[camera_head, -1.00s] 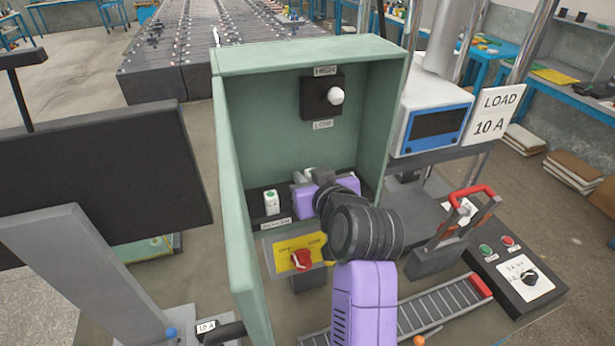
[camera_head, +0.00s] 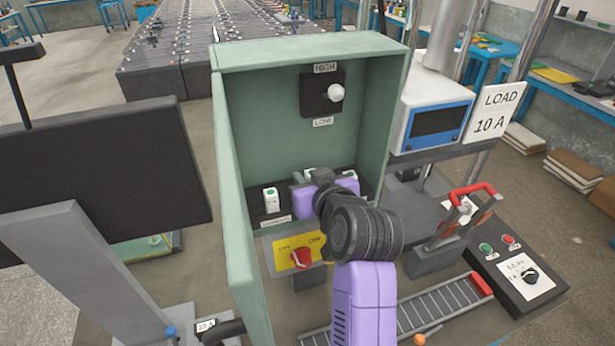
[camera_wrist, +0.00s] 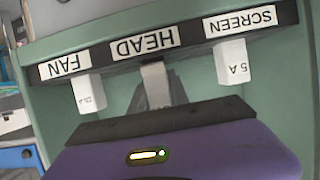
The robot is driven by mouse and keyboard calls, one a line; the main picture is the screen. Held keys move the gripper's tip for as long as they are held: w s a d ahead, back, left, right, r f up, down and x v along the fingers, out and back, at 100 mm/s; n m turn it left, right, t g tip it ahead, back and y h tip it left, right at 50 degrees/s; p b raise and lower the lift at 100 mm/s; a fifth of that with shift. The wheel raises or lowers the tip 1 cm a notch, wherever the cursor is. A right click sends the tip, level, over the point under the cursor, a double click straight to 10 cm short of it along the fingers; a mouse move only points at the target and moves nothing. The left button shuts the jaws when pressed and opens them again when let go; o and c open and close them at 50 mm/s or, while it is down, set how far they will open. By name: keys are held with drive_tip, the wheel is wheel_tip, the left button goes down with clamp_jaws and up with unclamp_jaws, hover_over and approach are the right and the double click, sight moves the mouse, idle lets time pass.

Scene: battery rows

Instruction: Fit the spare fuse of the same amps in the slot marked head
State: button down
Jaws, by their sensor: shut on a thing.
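My gripper (camera_head: 318,184) is inside the green cabinet, at the dark fuse strip. In the wrist view its dark fingers stand on both sides of a pale grey fuse (camera_wrist: 157,86), in line with the HEAD label (camera_wrist: 145,43). I cannot tell whether this fuse is seated in the slot. The labels appear upside down. A white fuse (camera_wrist: 89,94) is under FAN, its rating hard to read. A white fuse marked 5 A (camera_wrist: 233,64) is under SCREEN; a white fuse also stands left of my gripper in the head view (camera_head: 271,199).
The green cabinet (camera_head: 235,150) has walls on both sides of my arm. A red knob (camera_head: 301,258) on a yellow plate sits below the strip. A LOAD 10 A sign (camera_head: 494,112) stands right. A red-handled lever (camera_head: 472,193) and a control box (camera_head: 515,275) are right of my arm.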

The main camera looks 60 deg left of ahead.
drive_tip(key=shift+f+b, duration=0.35)
drive_tip(key=shift+f, duration=0.25)
drive_tip(key=c, duration=1.2)
unclamp_jaws()
drive_tip(key=shift+o, duration=0.2)
drive_tip(key=shift+s+f, duration=0.1)
drive_tip(key=b+v, duration=0.1)
drive_tip(key=v, duration=0.7)
drive_tip(key=shift+w, duration=0.25)
drive_tip(key=shift+r, duration=0.25)
